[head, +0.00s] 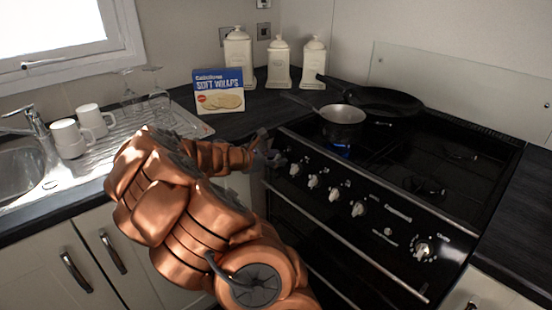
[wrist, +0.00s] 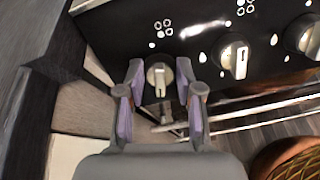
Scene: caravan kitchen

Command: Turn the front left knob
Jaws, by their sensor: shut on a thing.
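The black stove's front panel (head: 385,212) carries a row of silver knobs. In the wrist view, the leftmost knob (wrist: 160,78) sits between my two purple-padded fingers, its grip bar upright in the picture. My gripper (wrist: 160,75) is shut on this knob, one finger on each side. In the head view, my gripper (head: 272,155) is at the left end of the panel, and the arm comes in from the lower left. A burner mark of small circles shows above the knob. I cannot read which burner it marks.
A second knob (wrist: 234,58) is close to the right of my fingers. An oven rail (head: 345,243) runs below the knobs. A wraps box (head: 219,92) stands on the counter.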

